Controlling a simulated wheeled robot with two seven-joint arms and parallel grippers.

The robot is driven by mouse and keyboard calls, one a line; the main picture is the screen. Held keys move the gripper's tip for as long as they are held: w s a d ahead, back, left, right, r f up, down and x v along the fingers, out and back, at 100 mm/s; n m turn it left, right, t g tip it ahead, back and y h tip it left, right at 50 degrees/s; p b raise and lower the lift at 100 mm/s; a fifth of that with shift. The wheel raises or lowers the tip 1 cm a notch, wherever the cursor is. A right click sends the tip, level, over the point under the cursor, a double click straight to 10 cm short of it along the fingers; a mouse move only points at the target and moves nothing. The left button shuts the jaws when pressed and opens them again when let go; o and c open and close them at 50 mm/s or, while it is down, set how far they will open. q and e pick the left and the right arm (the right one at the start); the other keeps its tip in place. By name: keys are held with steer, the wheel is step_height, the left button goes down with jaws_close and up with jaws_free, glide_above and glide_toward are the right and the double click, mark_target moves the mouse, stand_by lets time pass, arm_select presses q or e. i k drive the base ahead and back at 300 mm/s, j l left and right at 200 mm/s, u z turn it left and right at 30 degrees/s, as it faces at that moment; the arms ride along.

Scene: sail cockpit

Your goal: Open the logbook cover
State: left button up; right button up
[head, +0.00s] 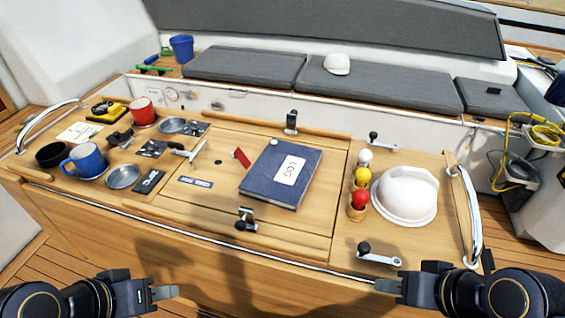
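The logbook (266,186) is a dark blue book with a white label reading LOG. It lies closed on the middle panel of the wooden cockpit table, slightly turned. My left gripper (166,292) is at the bottom left, in front of the table and well short of the book. My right gripper (386,286) is at the bottom right, near the table's front edge and also apart from the book. Neither gripper touches anything that I can see. The finger gaps are too small in this view to judge.
Blue mug (86,161), red mug (143,112) and metal dishes (123,177) are at left. Latches (246,220) edge the middle panel. Wooden rails and steel handles (470,220) rise around the table.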

mark_target(281, 172)
steer(key=z, duration=0.35)
steer(key=k+j+z, duration=0.1)
steer(key=j+z, duration=0.2)
steer(key=k+j+z, duration=0.25)
steer(key=j, duration=0.3)
steer(key=j+z, duration=0.3)
steer(key=j, duration=1)
steer(key=i, duration=0.05)
